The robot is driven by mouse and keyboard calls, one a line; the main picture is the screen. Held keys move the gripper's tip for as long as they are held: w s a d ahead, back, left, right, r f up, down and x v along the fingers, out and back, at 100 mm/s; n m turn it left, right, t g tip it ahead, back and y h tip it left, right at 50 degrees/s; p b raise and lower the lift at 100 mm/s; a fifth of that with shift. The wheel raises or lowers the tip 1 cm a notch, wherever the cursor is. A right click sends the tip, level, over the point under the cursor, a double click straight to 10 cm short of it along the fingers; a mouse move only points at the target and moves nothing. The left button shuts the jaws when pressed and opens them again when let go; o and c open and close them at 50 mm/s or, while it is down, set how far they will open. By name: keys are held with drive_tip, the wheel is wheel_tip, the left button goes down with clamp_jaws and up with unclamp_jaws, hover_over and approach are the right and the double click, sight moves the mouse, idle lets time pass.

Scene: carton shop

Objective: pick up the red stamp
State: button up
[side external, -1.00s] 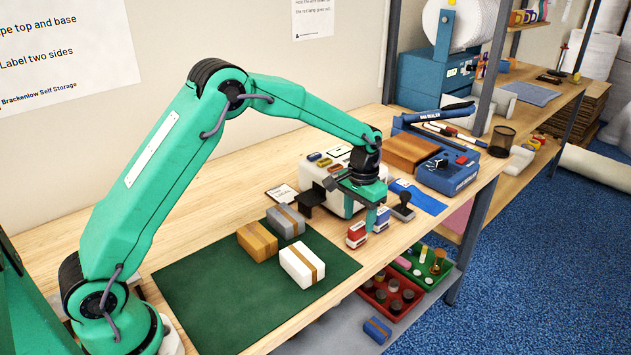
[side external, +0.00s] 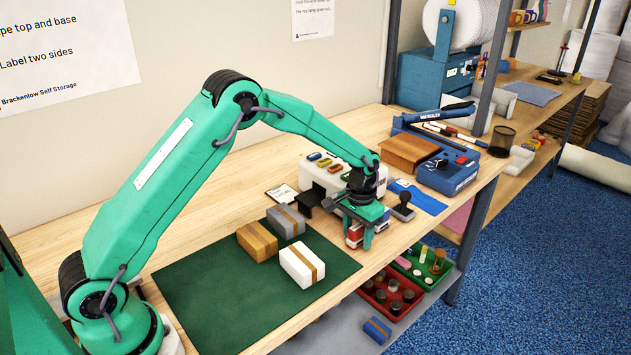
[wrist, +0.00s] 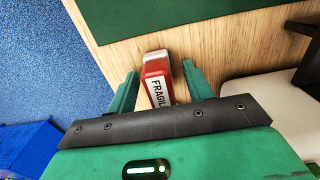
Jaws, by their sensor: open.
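The red stamp (wrist: 157,78) has a white label reading "FRAGIL..." and lies between the two fingers of my gripper (wrist: 160,88) in the wrist view. The fingers stand apart, one on each side of it, with a visible gap at least on the right side. In the side external view, the red stamp (side external: 354,237) is partly hidden behind my gripper (side external: 359,236), which is low over the bench. A blue stamp (side external: 382,217) stands just to its right, partly covered by my gripper.
The green mat (side external: 210,300) holds a white carton (side external: 296,268), a tan one (side external: 256,243) and a grey one (side external: 283,222). A white machine (side external: 320,175) stands behind my gripper. A dark hand stamp (side external: 404,207) is to the right. The bench's front edge is close.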

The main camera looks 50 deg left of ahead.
sight(359, 228)
drive_tip(key=c, duration=1.1)
drive_tip(key=shift+r, duration=0.2)
drive_tip(key=shift+r, duration=0.55)
drive_tip(key=r, duration=0.3)
drive_tip(key=shift+s+d+r, duration=0.1)
drive_tip(key=shift+s+d, duration=0.1)
drive_tip(key=shift+d, duration=0.15)
drive_tip(key=s+d+r, duration=0.2)
drive_tip(key=d, duration=0.1)
drive_tip(key=s+d+r, duration=0.2)
drive_tip(key=d, duration=0.1)
drive_tip(key=s+d+r, duration=0.2)
drive_tip(key=d, duration=0.1)
drive_tip(key=shift+s+r, duration=0.15)
drive_tip(key=shift+r, duration=0.05)
